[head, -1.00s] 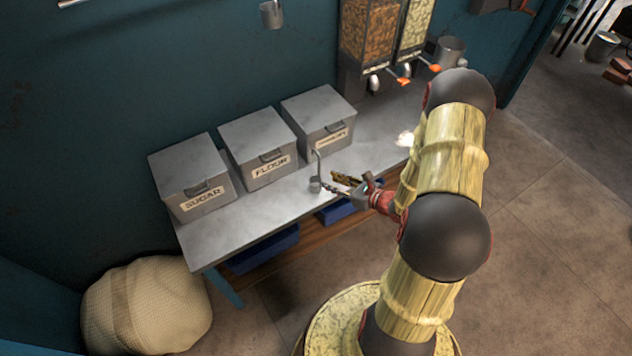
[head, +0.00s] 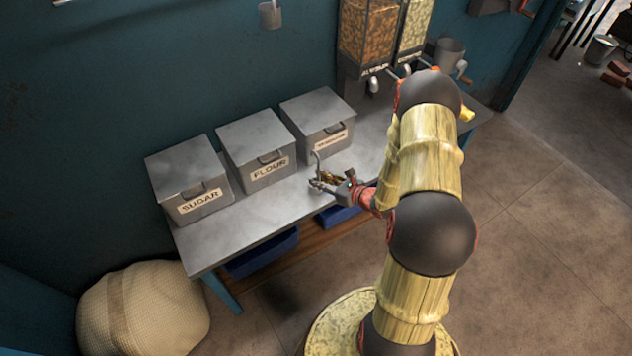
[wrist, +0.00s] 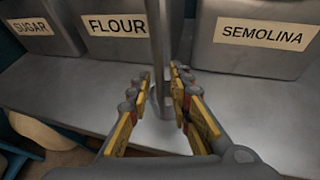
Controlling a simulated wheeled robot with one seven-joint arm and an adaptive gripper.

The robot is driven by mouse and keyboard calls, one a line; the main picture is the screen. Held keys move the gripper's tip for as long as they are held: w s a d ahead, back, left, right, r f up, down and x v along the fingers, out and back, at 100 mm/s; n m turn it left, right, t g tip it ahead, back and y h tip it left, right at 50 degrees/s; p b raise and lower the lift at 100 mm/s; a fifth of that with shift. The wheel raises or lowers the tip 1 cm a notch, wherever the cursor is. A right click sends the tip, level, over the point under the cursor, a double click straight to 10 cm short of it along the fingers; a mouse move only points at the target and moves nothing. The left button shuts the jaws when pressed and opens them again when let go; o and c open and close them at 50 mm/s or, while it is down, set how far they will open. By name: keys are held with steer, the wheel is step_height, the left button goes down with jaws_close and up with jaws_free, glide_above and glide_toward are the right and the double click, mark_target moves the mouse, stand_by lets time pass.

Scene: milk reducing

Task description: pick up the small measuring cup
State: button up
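The small measuring cup (head: 317,164) is grey metal with a long upright handle hooked at the top. It stands on the metal table (head: 222,240), in front of the flour and semolina boxes. My gripper (head: 322,184) is low over the table at the cup and hides most of its bowl in the head view. In the wrist view, my gripper (wrist: 160,103) is open, with yellow-padded fingers on both sides of the cup (wrist: 161,60). Its handle rises between the fingertips. I cannot tell whether either finger touches it.
Grey lidded boxes labelled sugar (head: 187,177), flour (head: 257,149) and semolina (head: 318,122) line the wall side of the table. Dispensers (head: 368,35) and a grey grinder-like container (head: 449,52) stand at the far end. A sack (head: 145,310) lies on the floor at left.

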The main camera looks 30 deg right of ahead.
jaws_close()
steer(key=shift+r, duration=0.1)
stand_by(0.4)
